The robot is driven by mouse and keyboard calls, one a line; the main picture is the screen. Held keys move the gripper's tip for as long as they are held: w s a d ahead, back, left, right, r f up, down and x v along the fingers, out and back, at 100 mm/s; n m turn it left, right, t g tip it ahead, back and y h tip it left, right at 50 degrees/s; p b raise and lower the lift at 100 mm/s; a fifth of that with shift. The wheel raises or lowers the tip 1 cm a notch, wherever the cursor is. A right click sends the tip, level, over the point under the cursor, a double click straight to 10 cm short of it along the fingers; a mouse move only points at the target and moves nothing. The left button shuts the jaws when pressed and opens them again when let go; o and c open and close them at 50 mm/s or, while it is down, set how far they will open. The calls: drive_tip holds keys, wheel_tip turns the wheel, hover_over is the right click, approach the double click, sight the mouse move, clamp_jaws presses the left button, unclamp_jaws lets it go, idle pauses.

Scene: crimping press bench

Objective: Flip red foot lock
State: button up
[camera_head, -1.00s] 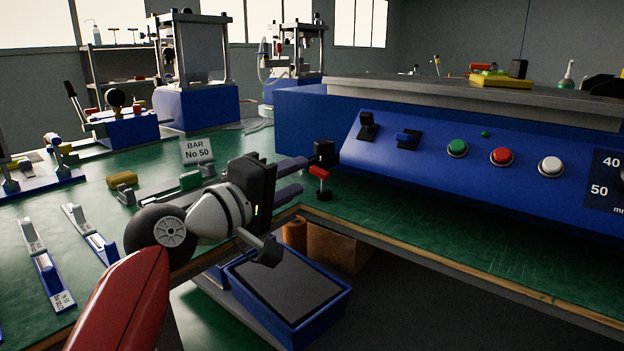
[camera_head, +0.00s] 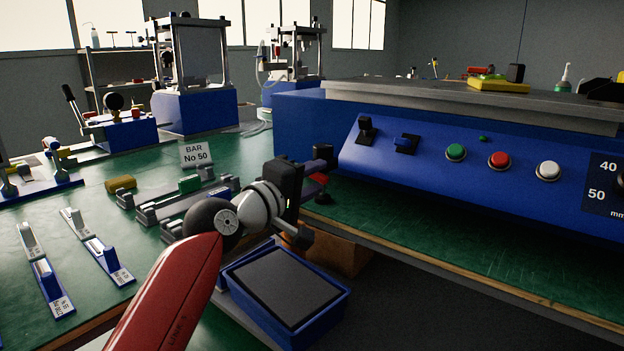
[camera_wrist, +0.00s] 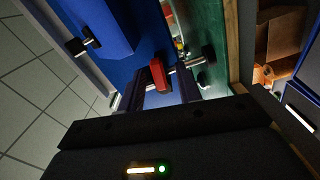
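The red foot lock (camera_head: 320,178) is a small red lever on a dark round foot at the near edge of the green bench, left of the blue press panel. In the head view my gripper (camera_head: 321,158) is right at it and partly hides it. In the wrist view the red lever (camera_wrist: 158,73) shows between the tips of my gripper (camera_wrist: 160,84). The two dark fingers are apart, one on each side of the lever, with gaps visible. I cannot tell whether either finger touches it.
The blue press panel (camera_head: 430,175) with a green, a red and a white button stands close on the right. A bar fixture with a "BAR No 50" sign (camera_head: 196,154) is to the left. A blue tray (camera_head: 330,312) sits below the bench edge. Open floor is at lower right.

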clamp_jaws()
drive_tip(key=shift+f+b, duration=0.15)
drive_tip(key=shift+b, duration=0.35)
drive_tip(key=m+b, duration=0.2)
drive_tip(key=m, duration=0.2)
drive_tip(key=w+a+f+m+b, duration=0.1)
drive_tip(key=m+b, duration=0.2)
drive_tip(key=m, duration=0.2)
drive_tip(key=m+b, duration=0.3)
drive_tip(key=m, duration=0.2)
drive_tip(key=shift+w+a+f, duration=0.15)
drive_tip(key=shift+a+f, duration=0.2)
drive_tip(key=shift+f, duration=0.05)
drive_tip(key=shift+m, duration=0.4)
unclamp_jaws()
